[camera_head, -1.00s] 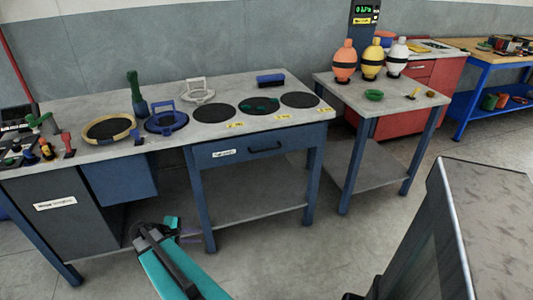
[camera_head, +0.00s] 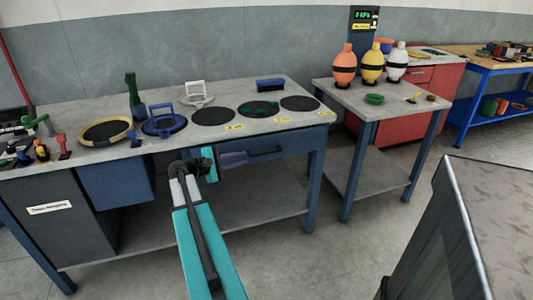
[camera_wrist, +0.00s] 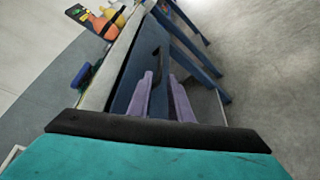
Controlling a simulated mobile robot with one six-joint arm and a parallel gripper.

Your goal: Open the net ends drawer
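The blue drawer front (camera_head: 292,144) is under the grey worktop and looks shut. Its black bar handle (camera_head: 265,152) is in the middle of the front. My gripper (camera_head: 236,158) is in front of the drawer's left part, with its purple fingers pointing right toward the handle. The drawer's label is hidden behind my gripper.
The worktop (camera_head: 230,98) holds dark discs, ring-shaped parts and a blue brush (camera_head: 271,85). A side table (camera_head: 340,95) with several colored floats stands right. A large grey block (camera_head: 485,215) fills the lower right. A dark cabinet (camera_head: 50,230) stands left.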

